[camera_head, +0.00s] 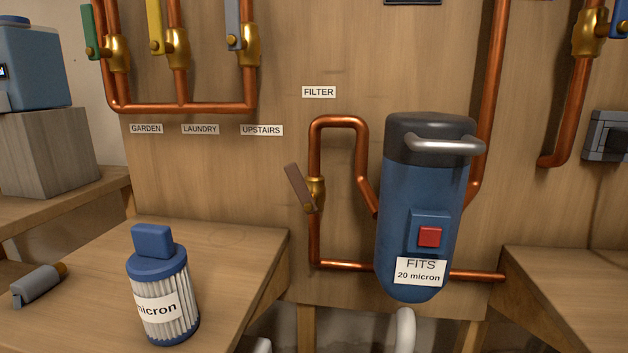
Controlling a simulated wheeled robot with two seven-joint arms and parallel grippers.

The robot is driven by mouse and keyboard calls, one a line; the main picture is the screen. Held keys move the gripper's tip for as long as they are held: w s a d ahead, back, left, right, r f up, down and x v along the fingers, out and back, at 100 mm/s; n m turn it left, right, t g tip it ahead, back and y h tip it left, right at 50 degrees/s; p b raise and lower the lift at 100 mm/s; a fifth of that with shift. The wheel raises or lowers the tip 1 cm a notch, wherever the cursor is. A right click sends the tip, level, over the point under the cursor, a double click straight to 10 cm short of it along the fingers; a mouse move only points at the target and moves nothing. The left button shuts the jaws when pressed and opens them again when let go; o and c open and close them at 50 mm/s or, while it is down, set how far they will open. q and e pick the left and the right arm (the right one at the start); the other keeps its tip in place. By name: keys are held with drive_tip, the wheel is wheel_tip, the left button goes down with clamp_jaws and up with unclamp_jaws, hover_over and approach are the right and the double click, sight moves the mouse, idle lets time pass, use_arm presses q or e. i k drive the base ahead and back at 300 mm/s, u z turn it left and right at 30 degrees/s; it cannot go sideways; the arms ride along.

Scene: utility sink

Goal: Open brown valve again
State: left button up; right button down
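The brown valve handle (298,187) sits on a brass valve body (317,190) on the left copper pipe beside the filter housing. The handle is tilted, its upper end leaning to the left, neither in line with the vertical pipe nor square across it. A "FILTER" label (319,92) is above this pipe loop. The blue filter housing (415,220) has a dark cap, a grey bar handle, a red button and a "FITS 20 micron" label. Neither of my grippers can be made out in the head view.
A pleated filter cartridge (163,300) with blue ends stands on the left bench (225,240). A grey cylindrical object (38,286) lies at its left. Green (91,30), yellow (155,26) and grey (233,22) handles are above. The space before the brown handle looks clear.

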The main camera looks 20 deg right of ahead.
sight(308, 201)
drive_tip(key=k, duration=0.5)
drive_tip(key=u, duration=2.3)
drive_tip(key=i, duration=1.4)
drive_tip(key=z, duration=2.6)
